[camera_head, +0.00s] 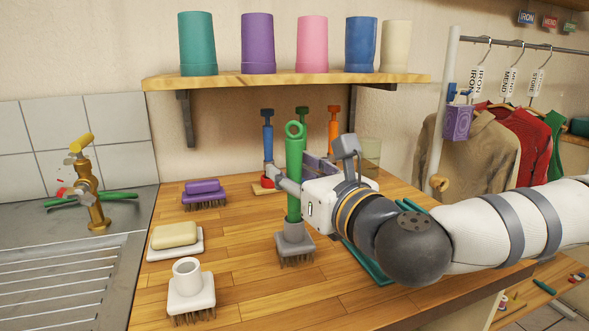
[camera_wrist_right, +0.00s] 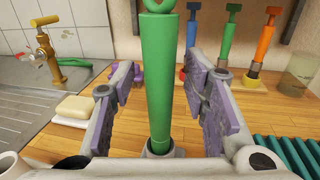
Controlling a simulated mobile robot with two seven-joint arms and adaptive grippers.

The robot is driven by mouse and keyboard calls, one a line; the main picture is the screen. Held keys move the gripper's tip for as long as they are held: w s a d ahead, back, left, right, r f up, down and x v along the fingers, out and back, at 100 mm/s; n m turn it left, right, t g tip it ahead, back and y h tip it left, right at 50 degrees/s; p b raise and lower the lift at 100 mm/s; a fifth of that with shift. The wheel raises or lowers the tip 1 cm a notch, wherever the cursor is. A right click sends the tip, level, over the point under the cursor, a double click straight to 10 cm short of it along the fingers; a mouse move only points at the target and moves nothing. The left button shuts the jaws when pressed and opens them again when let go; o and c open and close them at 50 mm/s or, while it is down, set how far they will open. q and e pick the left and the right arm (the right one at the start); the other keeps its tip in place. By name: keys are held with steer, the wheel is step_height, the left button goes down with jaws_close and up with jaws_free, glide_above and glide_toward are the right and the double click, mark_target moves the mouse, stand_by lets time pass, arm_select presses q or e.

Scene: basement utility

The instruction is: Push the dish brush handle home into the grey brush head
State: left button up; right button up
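The green dish brush handle (camera_head: 294,180), with a ring at its top, stands about upright with its lower end in the socket of the grey brush head (camera_head: 294,248) on the wooden counter. How deep it sits I cannot tell. In the right wrist view the handle (camera_wrist_right: 158,85) rises between my two purple-padded fingers, with a gap on each side. My right gripper (camera_wrist_right: 165,78) is open around the handle and does not grip it. The grey head (camera_wrist_right: 162,150) shows partly below. My left gripper is not in view.
A white brush head (camera_head: 190,288) with an empty socket stands at front left. A soap dish with cream soap (camera_head: 173,235) and a purple brush (camera_head: 203,190) lie left. A teal ribbed mat (camera_head: 368,265) lies right; the sink (camera_head: 60,260) is left.

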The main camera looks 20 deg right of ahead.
mark_target(295, 121)
step_height(295, 121, up, 10)
steer(key=shift+r, duration=0.1)
stand_by(0.4)
stand_by(0.4)
